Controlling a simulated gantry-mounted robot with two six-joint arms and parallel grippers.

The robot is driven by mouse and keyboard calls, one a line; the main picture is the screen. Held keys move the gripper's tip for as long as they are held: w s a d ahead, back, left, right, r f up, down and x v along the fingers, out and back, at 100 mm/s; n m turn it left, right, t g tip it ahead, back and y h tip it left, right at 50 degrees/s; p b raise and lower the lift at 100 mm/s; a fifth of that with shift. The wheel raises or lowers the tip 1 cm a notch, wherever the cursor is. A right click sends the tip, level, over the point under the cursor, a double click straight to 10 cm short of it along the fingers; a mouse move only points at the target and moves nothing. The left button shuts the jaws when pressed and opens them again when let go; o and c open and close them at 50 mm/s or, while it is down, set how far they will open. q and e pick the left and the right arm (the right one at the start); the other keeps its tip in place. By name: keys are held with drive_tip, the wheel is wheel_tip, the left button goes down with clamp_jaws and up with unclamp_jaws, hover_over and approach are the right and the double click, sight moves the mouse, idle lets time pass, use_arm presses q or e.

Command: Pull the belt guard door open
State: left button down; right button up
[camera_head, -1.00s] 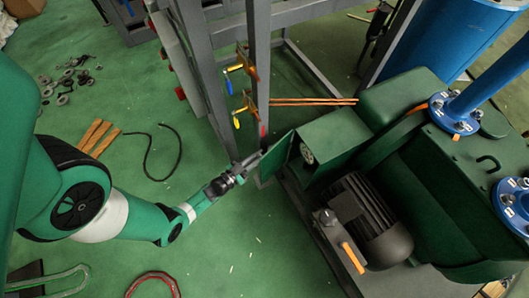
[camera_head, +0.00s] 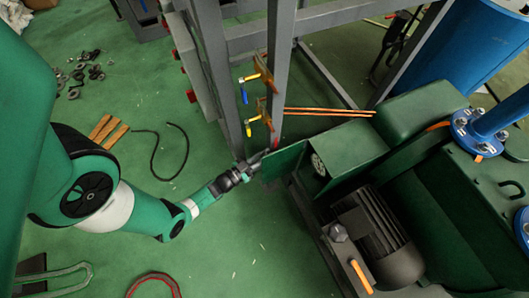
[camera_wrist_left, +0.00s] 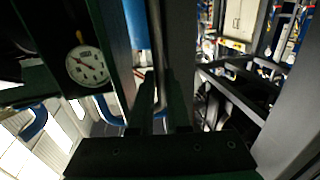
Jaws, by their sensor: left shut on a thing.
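The belt guard door (camera_head: 284,162) is a flat dark green panel. It stands open, swung out to the left from the green belt guard housing (camera_head: 345,146) in the head view. My left gripper (camera_head: 261,158) is shut on the door at its outer left edge. A round white dial (camera_wrist_left: 87,65) shows at the left there and on the housing front in the head view (camera_head: 318,164). My right gripper is not in view.
A grey metal frame post (camera_head: 281,60) with yellow- and blue-handled valves (camera_head: 262,75) stands just behind the gripper. A black motor (camera_head: 375,235) sits below the housing. Green floor (camera_head: 240,235) is clear in front of the door; a red hose loop (camera_head: 153,286) lies farther left.

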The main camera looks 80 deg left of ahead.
use_arm(q)
drive_tip(key=c, duration=1.2)
unclamp_jaws()
drive_tip(key=shift+p+v, duration=1.35)
drive_tip(key=shift+v, duration=4.45)
